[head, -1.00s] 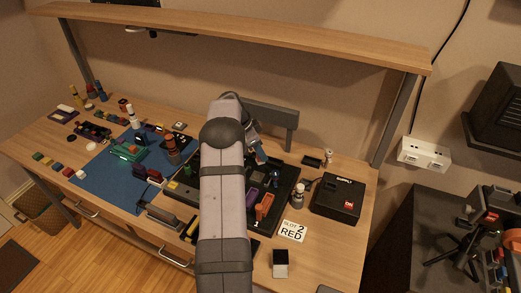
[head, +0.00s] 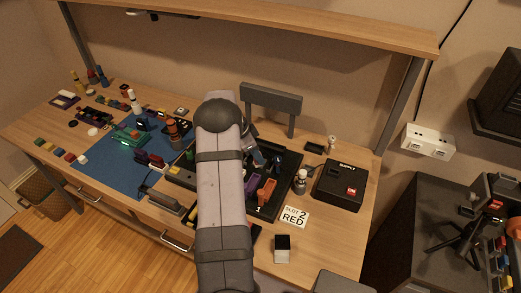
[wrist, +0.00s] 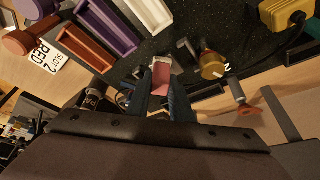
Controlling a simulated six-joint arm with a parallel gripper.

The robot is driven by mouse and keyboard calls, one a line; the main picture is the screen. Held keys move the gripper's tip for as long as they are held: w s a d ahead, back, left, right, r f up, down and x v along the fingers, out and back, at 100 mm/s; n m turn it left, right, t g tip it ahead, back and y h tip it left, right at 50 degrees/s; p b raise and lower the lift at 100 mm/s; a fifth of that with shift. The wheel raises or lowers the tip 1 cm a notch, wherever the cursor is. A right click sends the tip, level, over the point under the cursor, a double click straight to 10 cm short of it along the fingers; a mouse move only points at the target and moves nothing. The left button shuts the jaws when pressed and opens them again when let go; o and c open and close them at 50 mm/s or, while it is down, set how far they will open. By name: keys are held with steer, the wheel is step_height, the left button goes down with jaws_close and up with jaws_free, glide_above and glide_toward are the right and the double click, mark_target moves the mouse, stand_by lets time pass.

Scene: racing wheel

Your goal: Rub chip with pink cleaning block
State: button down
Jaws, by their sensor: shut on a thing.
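In the wrist view my gripper (wrist: 163,84) is shut on the pink cleaning block (wrist: 161,73), which shows as a small pink face between the two dark blue fingers. Both are over a black tray (wrist: 220,42). In the head view my gripper (head: 260,158) is small and partly hidden behind my arm, over the black tray (head: 291,163). The pink block cannot be made out there. I cannot tell which small part is the chip; it may be hidden by the fingers.
Orange (wrist: 85,47) and purple (wrist: 107,24) bins and a brass knob marked with a character (wrist: 212,65) are close to my gripper. A blue mat (head: 108,165) lies left.

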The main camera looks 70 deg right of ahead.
steer(key=shift+a+r+p, duration=0.1)
steer(key=shift+a+p, duration=0.2)
steer(key=shift+a, duration=0.45)
steer(key=shift+d+f, duration=0.2)
steer(key=shift+d, duration=0.75)
steer(key=shift+d+b, duration=0.55)
steer(key=shift+d, duration=1.3)
steer(key=shift+d+r, duration=0.2)
steer(key=shift+r, duration=0.1)
steer(key=shift+r+p, duration=0.4)
steer(key=shift+r, duration=0.55)
step_height(320, 180, up, 6)
steer(key=shift+f+p, duration=0.15)
steer(key=shift+p, duration=1.05)
